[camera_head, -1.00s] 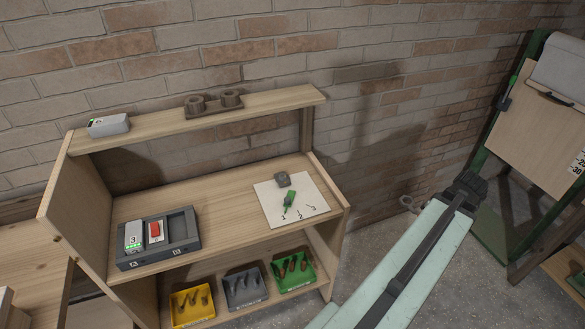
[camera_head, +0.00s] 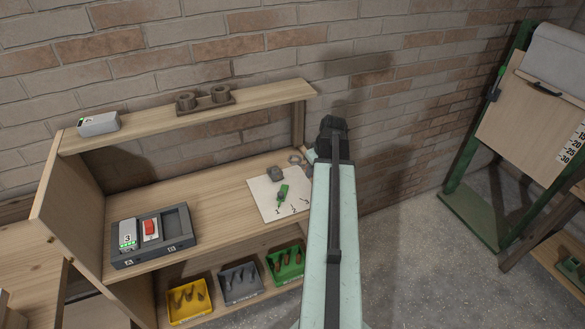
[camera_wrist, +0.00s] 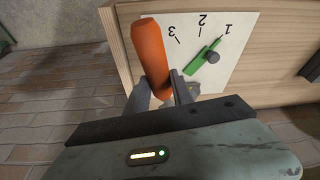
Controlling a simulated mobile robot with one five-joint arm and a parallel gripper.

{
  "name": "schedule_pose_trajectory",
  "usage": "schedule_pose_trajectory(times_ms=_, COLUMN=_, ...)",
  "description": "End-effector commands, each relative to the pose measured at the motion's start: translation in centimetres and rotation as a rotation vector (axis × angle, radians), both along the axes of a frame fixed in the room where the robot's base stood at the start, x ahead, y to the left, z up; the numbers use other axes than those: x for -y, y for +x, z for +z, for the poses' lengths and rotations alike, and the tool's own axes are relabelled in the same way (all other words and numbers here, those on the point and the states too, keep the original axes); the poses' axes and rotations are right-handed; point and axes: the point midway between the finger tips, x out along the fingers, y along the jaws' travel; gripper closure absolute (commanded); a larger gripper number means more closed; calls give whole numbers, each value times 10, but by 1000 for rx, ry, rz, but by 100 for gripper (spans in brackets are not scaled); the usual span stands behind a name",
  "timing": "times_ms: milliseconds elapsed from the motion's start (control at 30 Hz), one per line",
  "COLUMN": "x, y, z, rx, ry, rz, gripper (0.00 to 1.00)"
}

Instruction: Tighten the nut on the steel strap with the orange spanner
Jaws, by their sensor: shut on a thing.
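The orange spanner (camera_wrist: 150,52) is in my gripper (camera_wrist: 163,93), its orange handle standing up between the fingers in the wrist view. My gripper (camera_head: 333,135) is beside the right end of the wooden bench in the head view. A grey ring (camera_head: 295,158), apparently the spanner's head, shows just left of it, over the back right of the bench. My arm hides part of the bench's right end. I cannot make out the steel strap or its nut in either view.
A white plate (camera_head: 267,208) marked 1, 2, 3 carries a green pointer (camera_head: 282,192), turned toward 1. A dark tray (camera_head: 180,247) sits at the bench's left. Yellow (camera_head: 190,315), grey and green bins stand below. A green-framed board (camera_head: 530,110) stands right, with open floor between.

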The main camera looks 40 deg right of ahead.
Motion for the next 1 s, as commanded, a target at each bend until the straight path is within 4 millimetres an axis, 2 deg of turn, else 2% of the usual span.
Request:
schedule_pose_trajectory(times_ms=33, x=-13, y=22, z=1, rx=0, ry=0, rz=25, gripper=100)
schedule_pose_trajectory(times_ms=100, x=-28, y=41, z=2, rx=1, ry=0, rz=48, gripper=100)
schedule_pose_trajectory(times_ms=233, x=-43, y=60, z=2, rx=2, ry=0, rz=67, gripper=100)
schedule_pose_trajectory(times_ms=600, x=-46, y=59, z=2, rx=3, ry=-1, rz=69, gripper=100)
schedule_pose_trajectory(times_ms=900, x=-45, y=60, z=-46, rx=3, ry=-1, rz=70, gripper=100)
schedule_pose_trajectory(times_ms=933, x=-44, y=60, z=-50, rx=3, ry=0, rz=74, gripper=100)
schedule_pose_trajectory(times_ms=1000, x=-28, y=62, z=-39, rx=3, ry=0, rz=162, gripper=100)
